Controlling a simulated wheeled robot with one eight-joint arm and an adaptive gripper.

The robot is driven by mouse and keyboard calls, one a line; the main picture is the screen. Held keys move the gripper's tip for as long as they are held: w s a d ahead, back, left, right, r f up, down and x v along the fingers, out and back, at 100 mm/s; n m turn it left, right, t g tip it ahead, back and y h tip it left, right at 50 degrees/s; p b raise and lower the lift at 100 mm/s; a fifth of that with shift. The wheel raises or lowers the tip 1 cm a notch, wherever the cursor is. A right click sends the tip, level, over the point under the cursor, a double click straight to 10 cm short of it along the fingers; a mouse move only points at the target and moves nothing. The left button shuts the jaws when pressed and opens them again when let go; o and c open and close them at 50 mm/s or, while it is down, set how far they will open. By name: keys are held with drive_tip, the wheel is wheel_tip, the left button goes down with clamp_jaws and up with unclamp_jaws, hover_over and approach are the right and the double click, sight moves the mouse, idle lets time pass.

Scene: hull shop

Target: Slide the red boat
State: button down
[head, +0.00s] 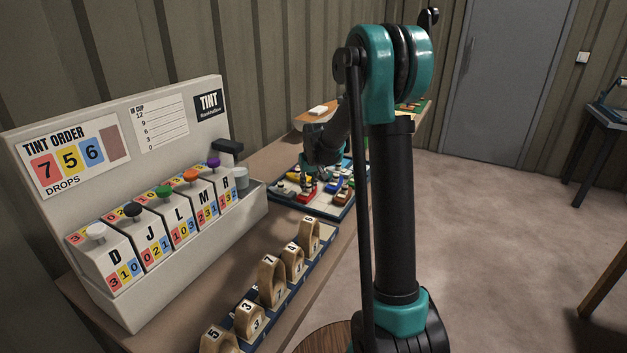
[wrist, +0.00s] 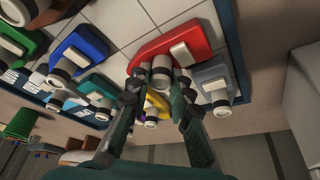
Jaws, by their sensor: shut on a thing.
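The red boat (wrist: 170,45) lies on a white tiled board (wrist: 140,18) in the wrist view, with a pale block on its deck and a round pale post at its near end. My gripper (wrist: 160,84) has its two fingers closed on either side of that post. In the head view the board (head: 325,212), dark-rimmed, lies on the bench with several small boats. My gripper (head: 318,168) is low over it there, and a red hull (head: 306,195) shows just below it. The fingertips are too small to make out in that view.
In the wrist view a grey boat (wrist: 214,82) sits close right of the red one. A yellow boat (wrist: 154,105) shows between my fingers; green (wrist: 20,40) and blue (wrist: 82,50) boats sit left. A tint dispenser (head: 150,200) and a rack of numbered wooden pieces (head: 270,290) stand nearer.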

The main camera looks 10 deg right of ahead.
drive_tip(key=shift+s+a, duration=0.45)
drive_tip(key=shift+s, duration=0.15)
drive_tip(key=c, duration=1.4)
unclamp_jaws()
drive_tip(key=shift+o, duration=0.2)
drive_tip(key=v, duration=1.2)
drive_tip(key=shift+s, duration=0.1)
drive_tip(key=shift+m, duration=0.4)
drive_tip(key=s+d+f, duration=0.1)
drive_tip(key=s, duration=0.3)
drive_tip(key=s+d+f, duration=0.2)
drive_tip(key=s, duration=0.3)
drive_tip(key=s+d+f, duration=0.1)
drive_tip(key=s+f, duration=0.1)
drive_tip(key=s, duration=0.3)
drive_tip(key=shift+s+d+f, duration=0.15)
drive_tip(key=shift+d+f, duration=0.05)
drive_tip(key=shift+f, duration=0.05)
drive_tip(key=s+d+f, duration=0.1)
drive_tip(key=s+f, duration=0.3)
drive_tip(key=s, duration=0.4)
drive_tip(key=s+d+f+m, duration=0.1)
drive_tip(key=s+d+f, duration=0.1)
drive_tip(key=s+f, duration=0.3)
drive_tip(key=s, duration=0.4)
drive_tip(key=shift+s+h, duration=0.2)
drive_tip(key=shift+h, duration=0.1)
